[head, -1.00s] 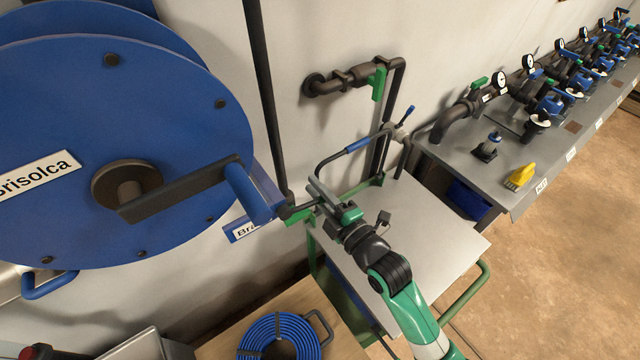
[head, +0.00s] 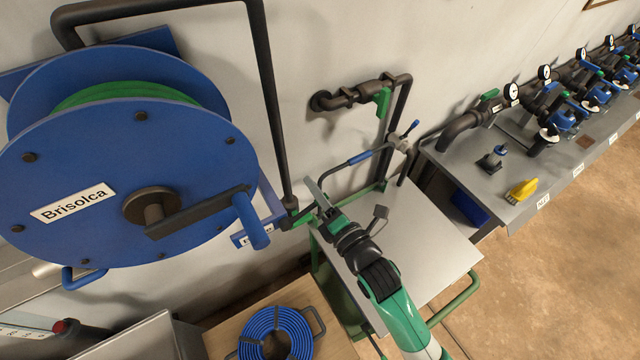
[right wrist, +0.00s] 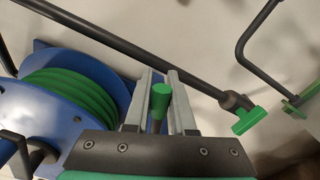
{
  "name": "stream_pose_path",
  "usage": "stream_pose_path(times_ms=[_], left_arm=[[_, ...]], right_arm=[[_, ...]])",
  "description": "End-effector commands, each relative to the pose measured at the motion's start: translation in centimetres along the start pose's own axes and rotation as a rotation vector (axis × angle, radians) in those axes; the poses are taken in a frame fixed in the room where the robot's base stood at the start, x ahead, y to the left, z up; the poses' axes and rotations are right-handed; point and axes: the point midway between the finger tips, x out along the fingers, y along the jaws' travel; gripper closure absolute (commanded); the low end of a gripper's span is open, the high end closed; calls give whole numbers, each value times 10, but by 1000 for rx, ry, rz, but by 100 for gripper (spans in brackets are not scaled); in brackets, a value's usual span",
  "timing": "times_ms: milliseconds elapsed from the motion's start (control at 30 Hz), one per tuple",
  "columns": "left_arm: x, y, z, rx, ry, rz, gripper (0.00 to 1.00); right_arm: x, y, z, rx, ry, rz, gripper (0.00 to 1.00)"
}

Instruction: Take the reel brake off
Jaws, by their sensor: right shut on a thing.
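The blue hose reel (head: 85,180) fills the left of the head view. It carries green hose, a "Brisolca" label and a crank with a blue grip (head: 250,220). A small label plate (head: 252,238) sits on the blue bracket beside it. My right gripper (head: 312,195) is at the bracket's right side. In the right wrist view its two grey fingers (right wrist: 161,78) close around a green-tipped lever (right wrist: 161,100), which looks like the reel brake. Its lower part is hidden behind the gripper body. My left gripper is not in view.
A dark pipe with a green valve handle (right wrist: 248,120) runs close beside my right gripper. A grey cart (head: 420,235) stands below and right. A coiled blue hose (head: 275,335) lies at the bottom. A bench with valves and a yellow item (head: 522,190) is at right.

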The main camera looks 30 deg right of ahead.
Motion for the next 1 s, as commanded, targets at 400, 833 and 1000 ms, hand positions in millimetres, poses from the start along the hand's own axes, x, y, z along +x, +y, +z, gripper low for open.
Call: stream_pose_path(times_ms=[400, 833, 1000], left_arm=[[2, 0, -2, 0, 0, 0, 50], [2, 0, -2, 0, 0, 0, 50], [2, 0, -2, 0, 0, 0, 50]], right_arm=[[1, 13, 2, -18, -5, 27, 100], [0, 9, 1, -16, -3, 18, 48], [-4, 8, 1, -15, -3, 15, 48]])
